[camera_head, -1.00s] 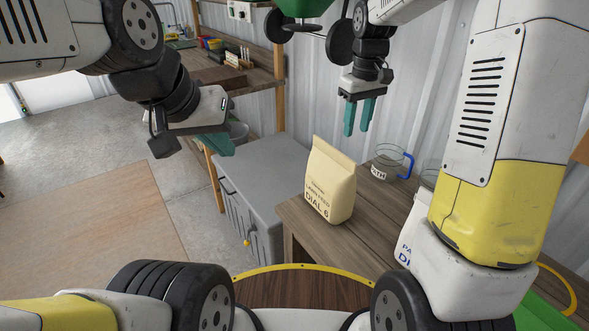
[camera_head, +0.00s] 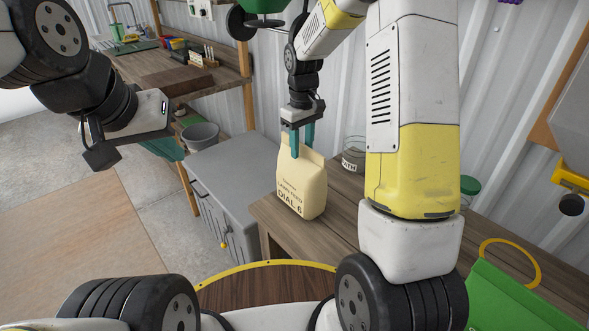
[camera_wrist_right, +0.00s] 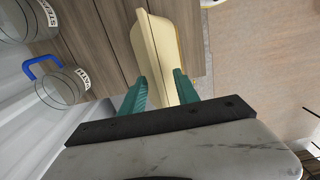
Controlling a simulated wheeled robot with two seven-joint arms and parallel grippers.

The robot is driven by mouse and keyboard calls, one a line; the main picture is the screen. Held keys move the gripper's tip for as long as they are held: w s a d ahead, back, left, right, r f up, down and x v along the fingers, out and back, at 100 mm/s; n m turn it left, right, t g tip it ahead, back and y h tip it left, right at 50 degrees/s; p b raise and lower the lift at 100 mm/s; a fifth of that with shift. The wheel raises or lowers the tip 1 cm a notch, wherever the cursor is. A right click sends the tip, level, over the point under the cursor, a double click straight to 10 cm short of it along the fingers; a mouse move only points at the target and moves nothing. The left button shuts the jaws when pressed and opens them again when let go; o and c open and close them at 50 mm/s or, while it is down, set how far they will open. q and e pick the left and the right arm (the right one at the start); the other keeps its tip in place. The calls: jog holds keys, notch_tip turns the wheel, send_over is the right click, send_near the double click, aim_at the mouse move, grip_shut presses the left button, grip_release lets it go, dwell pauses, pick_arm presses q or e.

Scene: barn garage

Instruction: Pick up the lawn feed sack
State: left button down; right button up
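The lawn feed sack (camera_head: 302,188) is a cream bag marked "LAWN FEED DIAL 6", upright near the left end of the wooden table (camera_head: 345,205). My right gripper (camera_head: 302,143) points down at its top, with the fingers spread on either side of the upper part. In the right wrist view, the sack (camera_wrist_right: 162,45) lies between the two teal fingers (camera_wrist_right: 160,90); whether they touch it is unclear. My left gripper (camera_head: 165,148) is empty and off to the left, away from the table; its finger gap is hidden.
A green bag (camera_head: 520,305) is at the lower right. A grey cabinet (camera_head: 235,165) adjoins the table's left. A workbench (camera_head: 180,85) stands farther back.

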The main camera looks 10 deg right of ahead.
grip_shut()
jog(key=shift+w+r, duration=0.1)
jog(key=shift+r, duration=0.05)
dwell(1.3)
